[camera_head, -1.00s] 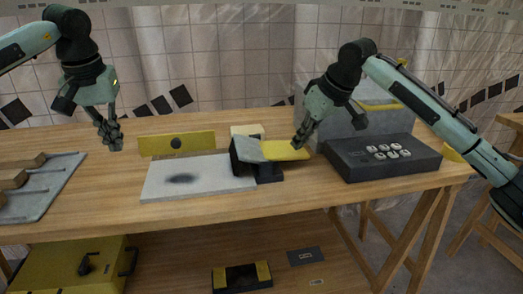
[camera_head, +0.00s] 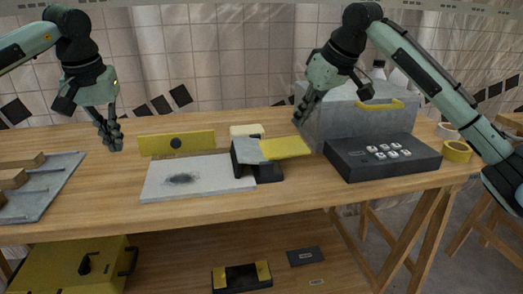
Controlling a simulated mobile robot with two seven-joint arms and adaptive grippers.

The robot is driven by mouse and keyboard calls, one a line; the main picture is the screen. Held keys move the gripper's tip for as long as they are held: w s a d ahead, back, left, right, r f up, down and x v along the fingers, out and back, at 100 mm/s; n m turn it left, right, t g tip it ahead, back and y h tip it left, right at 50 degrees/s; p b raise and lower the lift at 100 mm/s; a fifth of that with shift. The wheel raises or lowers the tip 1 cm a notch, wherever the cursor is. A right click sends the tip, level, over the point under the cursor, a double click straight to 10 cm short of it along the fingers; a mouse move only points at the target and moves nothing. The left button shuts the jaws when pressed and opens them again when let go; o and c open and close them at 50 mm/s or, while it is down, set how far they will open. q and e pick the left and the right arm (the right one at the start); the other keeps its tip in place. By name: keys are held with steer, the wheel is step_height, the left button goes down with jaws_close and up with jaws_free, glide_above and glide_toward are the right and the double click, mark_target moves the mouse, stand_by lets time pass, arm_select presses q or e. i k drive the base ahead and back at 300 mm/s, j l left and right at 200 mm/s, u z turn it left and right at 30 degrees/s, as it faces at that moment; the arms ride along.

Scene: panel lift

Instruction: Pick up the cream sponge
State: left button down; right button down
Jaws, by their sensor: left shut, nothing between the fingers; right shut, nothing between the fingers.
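The cream sponge (camera_head: 246,130) lies on the table at the back middle, partly hidden behind a black stand that bears a grey and yellow panel. My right gripper (camera_head: 301,122) is shut and empty, raised to the right of the sponge and above the panel's right end. My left gripper (camera_head: 116,144) is shut and empty, above the table to the left of the sponge. Neither gripper touches the sponge.
The yellow part of the panel (camera_head: 285,147) sticks out right of the black stand (camera_head: 268,172). A white board with a dark smudge (camera_head: 198,178), a yellow plate (camera_head: 176,144), a black button box (camera_head: 382,157) and a grey case (camera_head: 352,125) stand around. The front tabletop is clear.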

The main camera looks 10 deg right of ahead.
mark_target(240, 131)
steer(key=k+l, duration=0.75)
steer(key=k, duration=0.1)
